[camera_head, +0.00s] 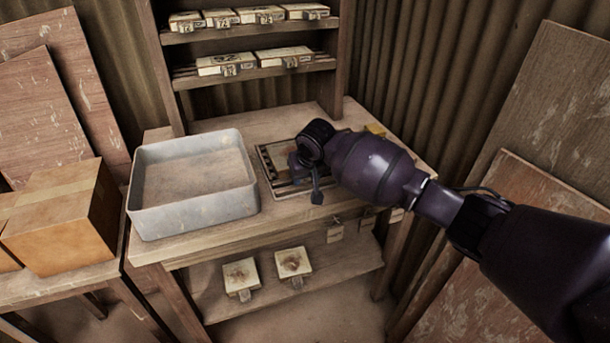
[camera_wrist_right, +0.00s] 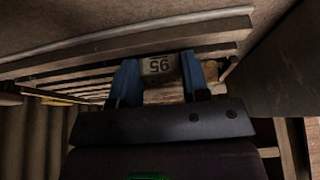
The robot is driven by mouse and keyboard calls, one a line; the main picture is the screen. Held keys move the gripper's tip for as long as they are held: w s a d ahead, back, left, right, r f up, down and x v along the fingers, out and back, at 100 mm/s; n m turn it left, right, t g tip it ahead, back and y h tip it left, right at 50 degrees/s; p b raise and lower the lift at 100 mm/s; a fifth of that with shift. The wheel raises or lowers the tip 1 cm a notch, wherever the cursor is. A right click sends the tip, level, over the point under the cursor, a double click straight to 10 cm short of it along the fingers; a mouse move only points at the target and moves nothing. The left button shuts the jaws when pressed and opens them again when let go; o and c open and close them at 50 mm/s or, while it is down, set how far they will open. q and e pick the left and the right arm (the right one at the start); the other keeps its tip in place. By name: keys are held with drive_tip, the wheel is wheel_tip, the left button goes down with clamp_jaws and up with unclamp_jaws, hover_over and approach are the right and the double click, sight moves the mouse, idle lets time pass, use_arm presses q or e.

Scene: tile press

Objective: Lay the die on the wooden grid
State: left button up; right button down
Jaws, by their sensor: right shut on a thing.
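My right gripper (camera_head: 303,172) is low over the wooden grid (camera_head: 268,160) on the workbench, and my wrist hides part of the grid. In the right wrist view, its blue fingers (camera_wrist_right: 160,75) are shut on the die's small number tag (camera_wrist_right: 160,65), which reads like 95, upside down. The die's body is mostly hidden. The grid's slats (camera_wrist_right: 75,78) run close beside and beyond the fingers. I cannot tell whether the die touches the slats. My left gripper is not in view.
A grey metal tray (camera_head: 190,212) stands left of the grid. Several tagged dies stand on the shelf rack (camera_head: 160,60) behind. Two more blocks (camera_head: 292,262) lie on the lower shelf. A cardboard box (camera_head: 60,220) is at the left, and boards (camera_head: 550,110) lean at the right.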

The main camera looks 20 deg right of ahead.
drive_tip(key=shift+r, duration=0.1)
drive_tip(key=c, duration=0.6)
unclamp_jaws()
drive_tip(key=p+v, duration=0.4)
drive_tip(key=v, duration=0.8)
